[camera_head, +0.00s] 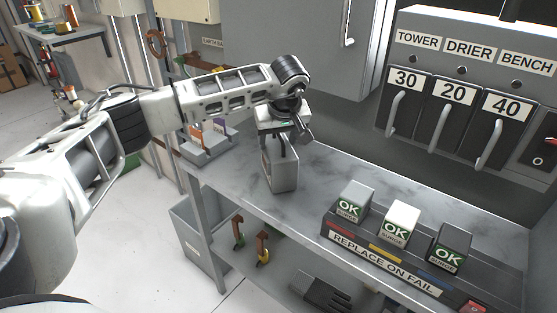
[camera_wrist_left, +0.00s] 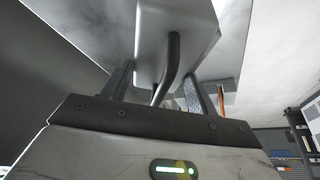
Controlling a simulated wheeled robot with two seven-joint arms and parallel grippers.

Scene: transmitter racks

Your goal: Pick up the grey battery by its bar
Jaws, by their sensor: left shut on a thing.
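The grey battery (camera_head: 281,168) is a pale grey upright box at the left part of the grey bench. My left gripper (camera_head: 281,140) is over its top and shut on its bar. In the left wrist view the battery (camera_wrist_left: 165,28) fills the upper middle, and its dark curved bar (camera_wrist_left: 171,65) runs down between the fingers of my left gripper (camera_wrist_left: 160,88). I cannot tell whether the battery's underside touches the bench. The gripper hides part of the battery's top in the head view. My right gripper is not in view.
The bench (camera_head: 312,190) is clear around the battery. A rack labelled "REPLACE ON FAIL" (camera_head: 385,264) holds three "OK" blocks at the front right. A switch panel (camera_head: 470,75) stands behind. A small tray (camera_head: 205,150) with coloured tags sits at the bench's left end.

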